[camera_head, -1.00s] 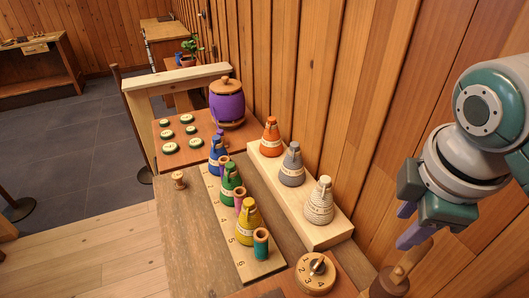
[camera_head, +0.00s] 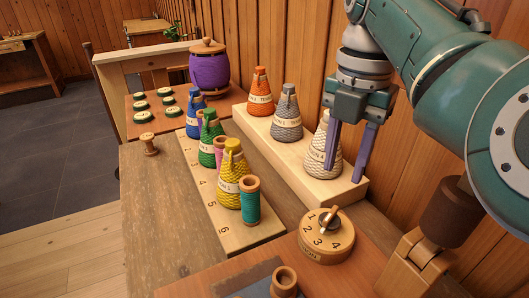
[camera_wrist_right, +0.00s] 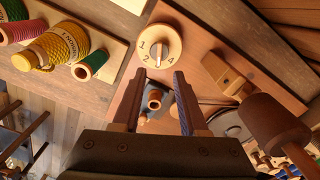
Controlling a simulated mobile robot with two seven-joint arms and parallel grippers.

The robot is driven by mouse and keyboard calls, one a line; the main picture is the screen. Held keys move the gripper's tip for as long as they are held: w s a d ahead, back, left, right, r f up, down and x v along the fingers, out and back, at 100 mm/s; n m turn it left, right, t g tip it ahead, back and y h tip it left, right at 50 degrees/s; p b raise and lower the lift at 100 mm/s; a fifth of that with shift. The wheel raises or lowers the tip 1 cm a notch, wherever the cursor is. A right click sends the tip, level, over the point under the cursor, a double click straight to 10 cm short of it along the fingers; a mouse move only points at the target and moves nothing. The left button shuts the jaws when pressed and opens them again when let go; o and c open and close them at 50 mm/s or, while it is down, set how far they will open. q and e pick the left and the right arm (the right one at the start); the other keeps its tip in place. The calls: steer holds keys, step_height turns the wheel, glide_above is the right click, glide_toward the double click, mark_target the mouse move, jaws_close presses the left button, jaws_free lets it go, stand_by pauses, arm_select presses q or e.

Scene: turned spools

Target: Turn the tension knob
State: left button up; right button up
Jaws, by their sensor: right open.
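The tension knob (camera_head: 326,236) is a round wooden dial with numbers and a metal pointer on top, at the front of the table. It also shows in the right wrist view (camera_wrist_right: 159,46), beyond my fingertips. My right gripper (camera_head: 346,165) is open and empty, with its purple fingers pointing down. In the head view it hangs above and behind the knob, in front of the white cone spool. In the right wrist view the two fingers (camera_wrist_right: 164,76) are spread, with the knob just past their tips and apart from them. My left gripper is in neither view now.
A pale block (camera_head: 352,196) holds orange, grey and white cone spools. A numbered board (camera_head: 242,238) holds blue, green and yellow cones and small spools. A wooden handled part (camera_head: 415,262) stands right of the knob. A small spool (camera_head: 284,282) stands in front.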

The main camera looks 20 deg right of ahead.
mark_target(332, 212)
step_height(332, 212, down, 10)
steer(key=b, duration=0.2)
steer(key=shift+b, duration=0.4)
jaws_close()
stand_by(0.4)
